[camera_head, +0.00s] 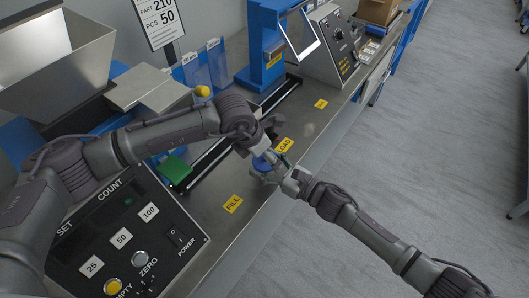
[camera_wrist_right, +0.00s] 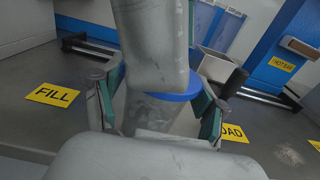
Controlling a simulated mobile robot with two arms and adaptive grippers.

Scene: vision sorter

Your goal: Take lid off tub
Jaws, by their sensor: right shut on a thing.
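A clear tub (camera_wrist_right: 155,112) with a blue lid (camera_wrist_right: 184,93) stands on the metal bench between the FILL and LOAD labels. In the head view the blue lid (camera_head: 262,163) shows just below my left gripper (camera_head: 262,143). My right gripper (camera_head: 281,176) comes in from the right and is shut on the tub; in the right wrist view its green-padded fingers (camera_wrist_right: 160,108) are on both sides of it. A grey part of my left arm or gripper comes down over the lid and hides much of it. Whether the left fingers are closed on the lid cannot be told.
The yellow FILL label (camera_head: 233,203) and LOAD label (camera_head: 284,146) mark the bench. A count console (camera_head: 125,235) is at the lower left. A blue press-like station (camera_head: 265,45) stands behind, with a rail (camera_head: 215,155) nearby.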

